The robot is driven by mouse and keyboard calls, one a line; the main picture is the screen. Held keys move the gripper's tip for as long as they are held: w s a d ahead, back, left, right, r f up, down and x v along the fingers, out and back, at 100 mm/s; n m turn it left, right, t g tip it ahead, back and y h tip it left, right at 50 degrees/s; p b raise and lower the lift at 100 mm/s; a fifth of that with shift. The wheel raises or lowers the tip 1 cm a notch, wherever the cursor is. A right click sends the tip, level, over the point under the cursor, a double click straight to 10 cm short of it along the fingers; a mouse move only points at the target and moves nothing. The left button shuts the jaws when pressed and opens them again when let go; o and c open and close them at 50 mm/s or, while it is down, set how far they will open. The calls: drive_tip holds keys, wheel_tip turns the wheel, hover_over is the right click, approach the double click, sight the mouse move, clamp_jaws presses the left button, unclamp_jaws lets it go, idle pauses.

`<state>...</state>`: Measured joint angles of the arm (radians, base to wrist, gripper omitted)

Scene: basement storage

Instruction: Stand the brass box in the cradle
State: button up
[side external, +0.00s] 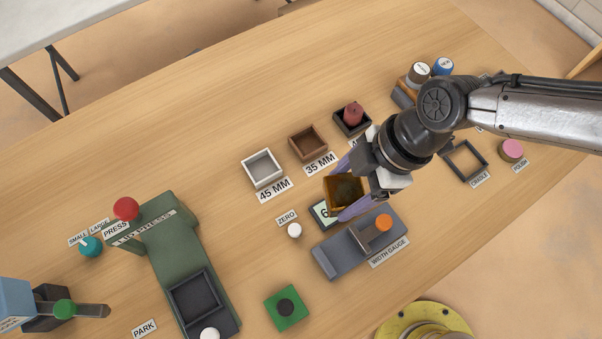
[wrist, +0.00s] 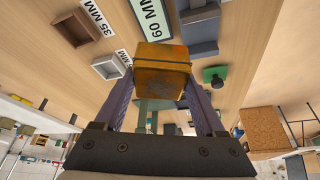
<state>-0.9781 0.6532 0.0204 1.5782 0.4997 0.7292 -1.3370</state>
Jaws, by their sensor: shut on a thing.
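The brass box (side external: 345,193) is held in my gripper (side external: 350,187), between its two purple fingers, above the table beside the width gauge (side external: 330,262). In the side view a dark, worn face or hollow of the box shows. In the wrist view the brass box (wrist: 161,62) is a scuffed golden block between the fingertips of my gripper (wrist: 160,88). The cradle (side external: 478,152) is a dark square frame at the right, behind my arm, with its label in front. Nothing shows inside it.
White (side external: 263,168), brown (side external: 308,143) and black (side external: 352,119) trays stand behind the box; the black one holds a dark red piece. A pink POLISH pad (side external: 512,150) is right of the cradle. A green lid press (side external: 160,235) stands at left.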

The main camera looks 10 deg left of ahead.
drive_tip(key=w+a+f, duration=0.1)
drive_tip(key=a+f, duration=0.1)
drive_tip(key=w+a+f, duration=0.1)
drive_tip(key=a+f, duration=0.1)
drive_tip(key=a, duration=0.1)
drive_tip(key=w+a+f, duration=0.1)
drive_tip(key=a+f, duration=0.1)
drive_tip(key=f, duration=0.1)
drive_tip(key=shift+w+a, duration=0.15)
drive_tip(key=shift+w, duration=0.25)
drive_tip(key=shift+w+a+f, duration=0.1)
drive_tip(key=shift+a+f, duration=0.2)
drive_tip(key=shift+f, duration=1.5)
drive_tip(key=shift+f, duration=0.15)
drive_tip(key=o, duration=1.5)
drive_tip(key=v, duration=1.2)
drive_tip(key=shift+d+r, duration=0.1)
drive_tip(key=shift+r, duration=0.1)
